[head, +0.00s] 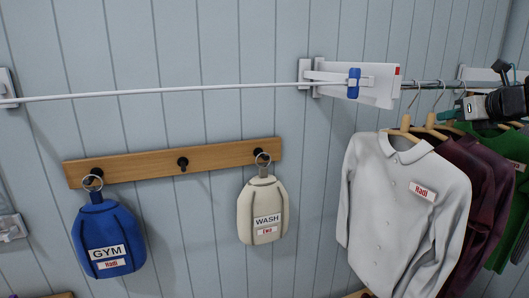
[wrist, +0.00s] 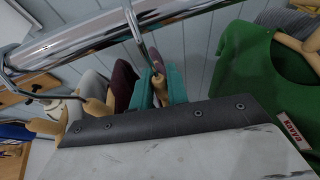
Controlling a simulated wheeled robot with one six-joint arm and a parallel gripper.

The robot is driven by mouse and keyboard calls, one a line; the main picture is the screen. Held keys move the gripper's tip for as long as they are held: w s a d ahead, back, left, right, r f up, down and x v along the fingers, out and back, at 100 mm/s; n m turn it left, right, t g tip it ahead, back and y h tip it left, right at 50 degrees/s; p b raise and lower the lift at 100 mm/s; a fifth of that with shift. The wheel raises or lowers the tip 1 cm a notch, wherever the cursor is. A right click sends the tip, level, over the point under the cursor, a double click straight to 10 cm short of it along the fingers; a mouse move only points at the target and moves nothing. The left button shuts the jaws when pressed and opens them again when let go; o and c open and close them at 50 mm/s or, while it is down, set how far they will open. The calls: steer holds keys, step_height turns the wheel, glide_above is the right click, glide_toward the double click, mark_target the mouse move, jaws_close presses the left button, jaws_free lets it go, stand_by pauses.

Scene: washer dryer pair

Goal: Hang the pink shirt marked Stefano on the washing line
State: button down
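No pink shirt and no label reading Stefano can be made out in either view. The white washing line (head: 160,92) runs bare along the wall to a white bracket (head: 308,75). My gripper (head: 452,115) is at the right among the hangers below the clothes rail. In the wrist view its two teal fingers (wrist: 159,88) stand either side of a wooden hanger neck (wrist: 158,80). I cannot tell whether they press on it. That hanger's garment is mostly hidden behind a dark strip and a pale surface.
A white shirt (head: 405,200), a maroon shirt (head: 468,200) and a green shirt (head: 508,165) hang close together. The chrome rail (wrist: 110,32) passes close to my gripper. A blue bag (head: 105,235) and a cream bag (head: 262,212) hang on a wooden peg rack (head: 215,158).

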mark_target(461, 96)
steer(key=shift+s+d+r, duration=0.1)
steer(key=shift+s+r, duration=0.05)
steer(key=shift+r, duration=0.65)
steer(key=shift+s+d+r, duration=0.1)
steer(key=shift+s+r, duration=0.05)
steer(key=shift+r, duration=0.6)
steer(key=shift+s+r, duration=0.2)
steer(key=shift+r, duration=0.65)
steer(key=shift+s, duration=0.1)
steer(key=shift+s+d, duration=0.4)
steer(key=shift+s, duration=0.7)
steer(key=shift+s+d, duration=0.4)
steer(key=shift+s, duration=0.65)
steer(key=shift+s+d, duration=0.4)
steer(key=shift+s, duration=0.7)
